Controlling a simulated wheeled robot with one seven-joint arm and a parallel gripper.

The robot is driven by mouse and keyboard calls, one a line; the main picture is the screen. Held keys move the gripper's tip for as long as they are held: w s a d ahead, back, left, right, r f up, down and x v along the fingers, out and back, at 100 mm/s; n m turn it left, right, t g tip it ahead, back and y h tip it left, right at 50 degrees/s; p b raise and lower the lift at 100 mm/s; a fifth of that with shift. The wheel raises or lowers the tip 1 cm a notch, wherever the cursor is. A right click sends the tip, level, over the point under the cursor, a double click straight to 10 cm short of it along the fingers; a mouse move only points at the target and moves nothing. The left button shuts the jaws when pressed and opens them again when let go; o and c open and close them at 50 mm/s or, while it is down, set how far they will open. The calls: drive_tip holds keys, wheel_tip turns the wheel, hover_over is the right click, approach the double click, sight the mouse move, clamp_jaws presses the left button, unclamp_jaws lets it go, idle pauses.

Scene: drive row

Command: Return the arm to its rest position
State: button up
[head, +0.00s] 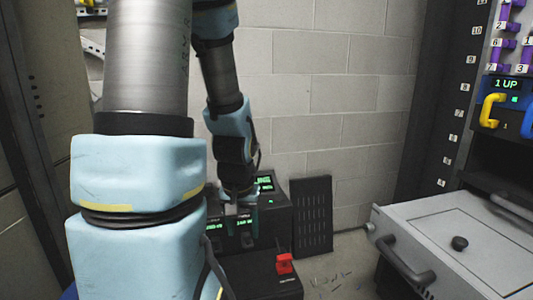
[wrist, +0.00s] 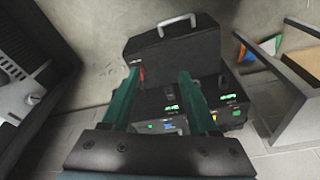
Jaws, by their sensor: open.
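My arm, light blue and grey, fills the left and middle of the head view and reaches forward and down. My gripper (head: 239,208) is at its far end, in front of a black device with green displays (head: 270,225). In the wrist view my gripper (wrist: 156,84) shows two green fingers spread apart, with nothing held between them. The device's lit displays (wrist: 171,108) show between and beyond the fingers. Whether the fingertips touch the device cannot be told.
A red switch (head: 284,264) is on the device's lower front. A black slotted panel (head: 312,217) leans by the block wall (head: 340,90). A grey drawer (head: 440,225) juts out at right, below a rack module with a yellow handle (head: 488,110). Some floor shows between the device and drawer.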

wheel_tip(320, 180, up, 25)
drive_tip(key=s+a+p, duration=0.1)
drive_tip(key=s+p, duration=0.1)
drive_tip(key=p, duration=1.8)
drive_tip(key=shift+s+f+g+p, duration=0.15)
drive_tip(key=shift+s+g+p, duration=0.15)
drive_tip(key=shift+s, duration=0.05)
drive_tip(key=shift+c, duration=0.4)
